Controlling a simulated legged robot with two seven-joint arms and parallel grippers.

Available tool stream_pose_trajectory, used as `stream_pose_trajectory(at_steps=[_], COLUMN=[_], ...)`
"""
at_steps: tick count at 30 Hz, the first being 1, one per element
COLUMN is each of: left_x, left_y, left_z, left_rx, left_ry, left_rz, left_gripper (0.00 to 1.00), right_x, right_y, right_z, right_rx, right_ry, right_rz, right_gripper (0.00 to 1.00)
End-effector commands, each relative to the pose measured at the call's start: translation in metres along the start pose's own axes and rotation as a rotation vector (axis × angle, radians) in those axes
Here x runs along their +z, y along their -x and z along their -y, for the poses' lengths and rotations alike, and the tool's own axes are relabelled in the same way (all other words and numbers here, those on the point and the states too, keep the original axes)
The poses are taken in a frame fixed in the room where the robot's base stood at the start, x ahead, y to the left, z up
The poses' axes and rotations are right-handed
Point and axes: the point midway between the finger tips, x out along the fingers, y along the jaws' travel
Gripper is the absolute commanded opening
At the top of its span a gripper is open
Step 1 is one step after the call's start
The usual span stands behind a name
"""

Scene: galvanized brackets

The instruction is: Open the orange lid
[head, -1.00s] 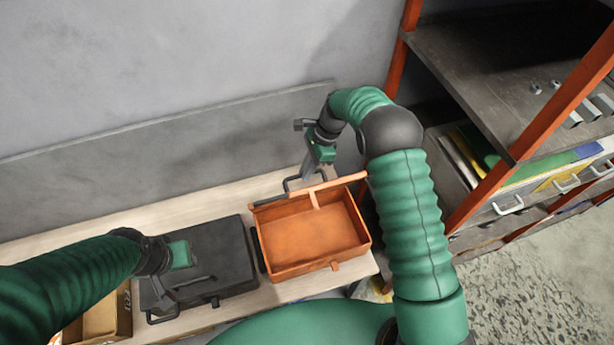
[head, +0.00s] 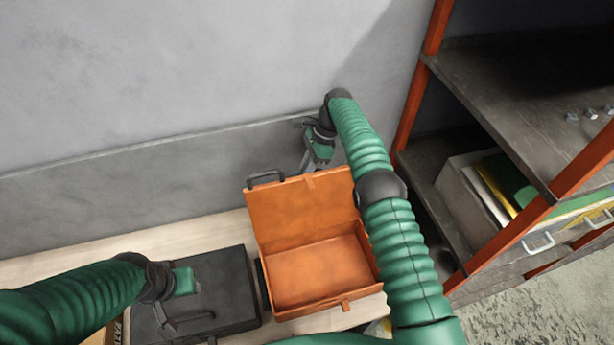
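The orange lid (head: 299,210) stands raised and leaning back at the rear of the orange case (head: 318,272), whose empty inside shows. A dark handle (head: 266,178) sits at the lid's top left edge. My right gripper (head: 308,164) is above and behind the lid's top edge, near its right part; its fingers point down and look apart from the handle. Whether its fingers are parted is too small to tell. My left gripper (head: 180,322) hangs low over the black case (head: 222,291) at the left; its finger gap is unclear.
A dark shelf (head: 510,90) with orange-red posts stands at the right, close to my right arm. A grey wall (head: 180,80) rises behind the pale bench (head: 190,230). Bare bench shows behind the black case.

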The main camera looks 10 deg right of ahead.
Motion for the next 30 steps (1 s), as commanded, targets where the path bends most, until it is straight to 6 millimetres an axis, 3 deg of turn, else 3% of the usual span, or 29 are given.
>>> stream_pose_trajectory(at_steps=[15,16,21,30], left_x=[0.0004,0.0004,0.0004,0.0002], left_y=[-0.0022,-0.0021,-0.0022,-0.001], left_z=[0.0,0.0,0.0,0.0], left_rx=[0.0,0.0,0.0,0.0], left_ry=[0.0,0.0,0.0,0.0], left_rz=[0.0,0.0,0.0,0.0], left_gripper=[0.36,0.36,0.36,0.36], right_x=[0.0003,0.0004,0.0004,0.0005], right_y=[0.004,0.0041,0.0031,0.0035], right_z=[0.0036,0.0037,0.0031,0.0023], right_rx=[-0.01,-0.01,-0.008,-0.004], right_ry=[0.001,0.001,0.001,0.001], right_rz=[-0.002,-0.002,-0.002,-0.002], right_gripper=[0.0,0.14,0.34,0.34])
